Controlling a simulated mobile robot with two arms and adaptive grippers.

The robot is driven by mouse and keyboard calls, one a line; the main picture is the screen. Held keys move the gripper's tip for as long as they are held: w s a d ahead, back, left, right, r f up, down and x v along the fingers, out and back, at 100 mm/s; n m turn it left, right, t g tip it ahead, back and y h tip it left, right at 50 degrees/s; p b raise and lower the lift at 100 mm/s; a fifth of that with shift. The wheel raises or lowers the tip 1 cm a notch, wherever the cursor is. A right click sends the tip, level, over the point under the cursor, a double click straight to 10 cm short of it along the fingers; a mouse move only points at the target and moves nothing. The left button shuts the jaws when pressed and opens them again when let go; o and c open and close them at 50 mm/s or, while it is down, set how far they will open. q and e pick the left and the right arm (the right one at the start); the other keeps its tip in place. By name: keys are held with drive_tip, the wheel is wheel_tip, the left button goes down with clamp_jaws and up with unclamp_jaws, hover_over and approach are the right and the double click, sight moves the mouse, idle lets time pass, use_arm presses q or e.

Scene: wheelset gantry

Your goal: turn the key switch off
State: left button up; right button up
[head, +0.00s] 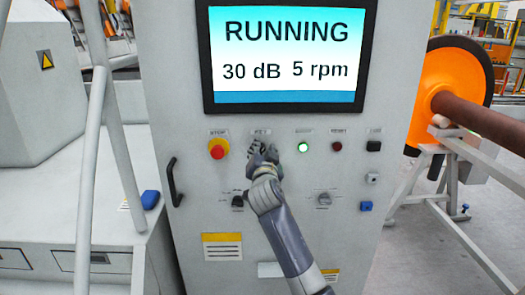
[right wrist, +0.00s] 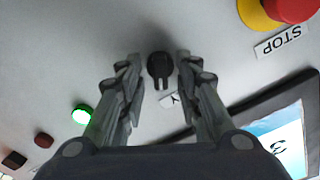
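The key switch (right wrist: 160,67) is a small black knob on the light grey panel, seen in the right wrist view above part of its label. In the head view it is mostly hidden behind my right gripper (head: 263,152), at a label in the row under the screen. In the right wrist view my right gripper (right wrist: 158,68) is open, with one finger on each side of the key switch. A gap shows between the knob and each finger. My left gripper is in neither view.
The screen (head: 287,52) reads RUNNING, 30 dB, 5 rpm. A red and yellow STOP button (head: 218,149) is left of my right gripper; a lit green button (head: 303,147) is right of it. A black door handle (head: 175,182) sticks out at the left.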

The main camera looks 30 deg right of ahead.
drive_tip(key=shift+c, duration=0.6)
clamp_jaws()
drive_tip(key=shift+n, duration=0.3)
drive_tip(key=shift+a+r+n+p, duration=0.15)
drive_tip(key=shift+n+p, duration=0.55)
drive_tip(key=shift+n, duration=0.5)
drive_tip(key=n+p, duration=0.1)
drive_tip(key=n, duration=0.2)
drive_tip(key=shift+w+n, duration=0.1)
drive_tip(key=shift+n, duration=0.3)
drive_tip(key=n+p, duration=0.2)
drive_tip(key=n, duration=0.3)
drive_tip(key=shift+a+p, duration=0.15)
drive_tip(key=shift+p, duration=0.2)
